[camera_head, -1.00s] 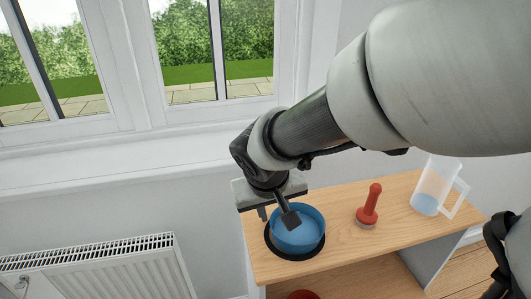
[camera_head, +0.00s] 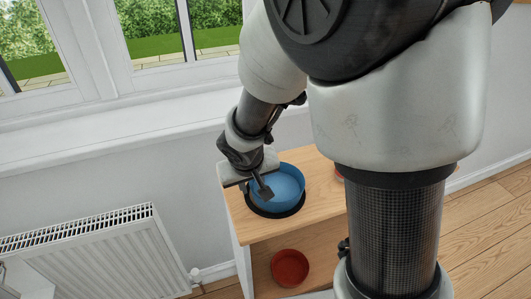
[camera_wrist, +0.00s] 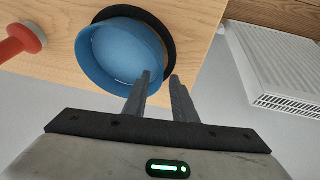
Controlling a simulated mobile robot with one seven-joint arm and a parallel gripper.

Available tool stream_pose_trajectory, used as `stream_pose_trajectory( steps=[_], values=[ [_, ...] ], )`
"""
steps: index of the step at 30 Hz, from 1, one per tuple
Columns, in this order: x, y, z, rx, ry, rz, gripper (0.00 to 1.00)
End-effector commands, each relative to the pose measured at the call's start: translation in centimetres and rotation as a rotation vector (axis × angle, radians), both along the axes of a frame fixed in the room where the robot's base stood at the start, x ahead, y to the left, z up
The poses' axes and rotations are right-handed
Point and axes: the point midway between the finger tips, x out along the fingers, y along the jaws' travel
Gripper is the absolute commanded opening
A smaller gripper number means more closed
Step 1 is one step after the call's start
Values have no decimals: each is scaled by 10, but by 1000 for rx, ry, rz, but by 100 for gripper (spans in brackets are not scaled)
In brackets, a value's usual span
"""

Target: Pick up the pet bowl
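The pet bowl, a round blue bowl (camera_head: 285,182), is at the left end of the wooden shelf top, over a dark round mat (camera_head: 280,213). It also fills the upper middle of the wrist view (camera_wrist: 118,48). My gripper (camera_head: 256,191) is at the bowl's left rim. In the wrist view, the fingers (camera_wrist: 160,76) stand apart, one over the bowl's inside and one outside, with the rim between them. I cannot tell if they touch the wall.
A red bowl (camera_head: 290,268) sits on the lower shelf. A red-handled object (camera_wrist: 22,42) stands beside the blue bowl, mostly hidden by my arm in the head view. A white radiator (camera_head: 90,258) and window wall are to the left and behind.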

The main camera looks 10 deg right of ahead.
Motion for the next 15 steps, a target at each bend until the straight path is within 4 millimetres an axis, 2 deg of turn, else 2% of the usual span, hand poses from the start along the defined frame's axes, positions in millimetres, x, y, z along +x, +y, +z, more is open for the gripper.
stream_pose_trajectory(
  steps=[6,15],
  values=[
    [17,-3,-30,-2,2,0,25],
    [21,-4,-35,-1,0,0,25]
  ],
)
